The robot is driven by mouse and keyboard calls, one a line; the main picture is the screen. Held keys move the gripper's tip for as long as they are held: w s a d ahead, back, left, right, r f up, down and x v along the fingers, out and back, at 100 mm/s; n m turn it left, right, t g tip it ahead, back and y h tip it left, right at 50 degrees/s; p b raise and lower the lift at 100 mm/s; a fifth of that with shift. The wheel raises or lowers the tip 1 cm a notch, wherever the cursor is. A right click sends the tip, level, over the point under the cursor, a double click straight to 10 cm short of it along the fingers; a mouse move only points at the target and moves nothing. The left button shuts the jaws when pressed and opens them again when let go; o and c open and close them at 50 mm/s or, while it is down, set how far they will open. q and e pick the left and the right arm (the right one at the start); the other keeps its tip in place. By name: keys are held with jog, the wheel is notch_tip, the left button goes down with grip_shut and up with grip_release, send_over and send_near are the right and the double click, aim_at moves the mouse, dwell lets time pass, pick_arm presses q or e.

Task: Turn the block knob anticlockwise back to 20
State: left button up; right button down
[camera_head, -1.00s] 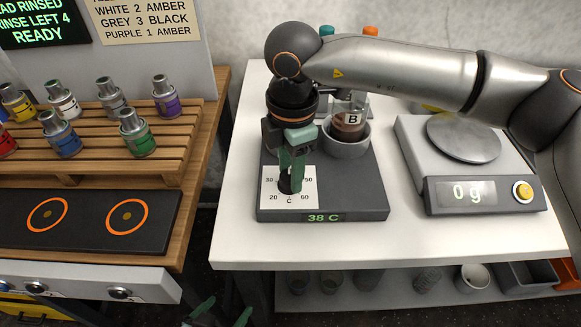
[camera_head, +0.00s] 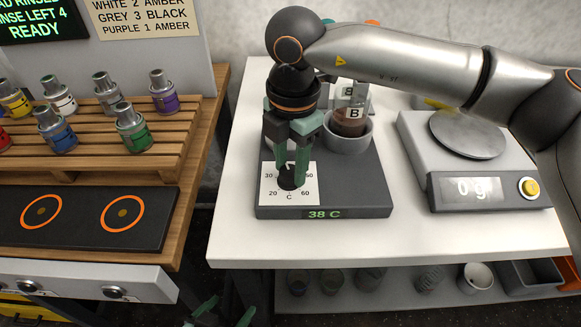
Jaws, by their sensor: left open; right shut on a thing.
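The block knob (camera_head: 287,182) is a black dial on a white scale plate (camera_head: 309,198) marked 20, 30, 50 and 60, with C at the bottom. The plate is on the front left of the dark heating block (camera_head: 363,196), whose green display reads 38 C (camera_head: 324,214). My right gripper (camera_head: 291,177) points down from above, its green fingers shut on the knob. The fingers hide part of the dial, so I cannot tell where the knob points. My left gripper (camera_head: 222,312) is open and empty at the bottom edge, low in front of the tables.
A scale (camera_head: 480,190) reading 0 g stands to the right. A wooden rack (camera_head: 100,148) with several coloured bottles is at left. White table (camera_head: 235,243) is bare along its front.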

jog(key=n+b, duration=0.1)
jog(key=n, duration=0.2)
jog(key=shift+n, duration=0.4)
jog(key=n, duration=0.2)
jog(key=shift+n+b, duration=0.3)
jog(key=shift+b, duration=0.05)
jog(key=n, duration=0.4)
jog(key=shift+w+a+n, duration=0.1)
jog(key=shift+n, duration=0.2)
jog(key=n, duration=0.6)
jog(key=shift+a, duration=0.1)
jog(key=n, duration=0.6)
jog(key=shift+g, duration=0.3)
jog(key=shift+n, duration=0.4)
jog(key=shift+c, duration=2.2)
grip_release()
jog(key=shift+r, duration=0.1)
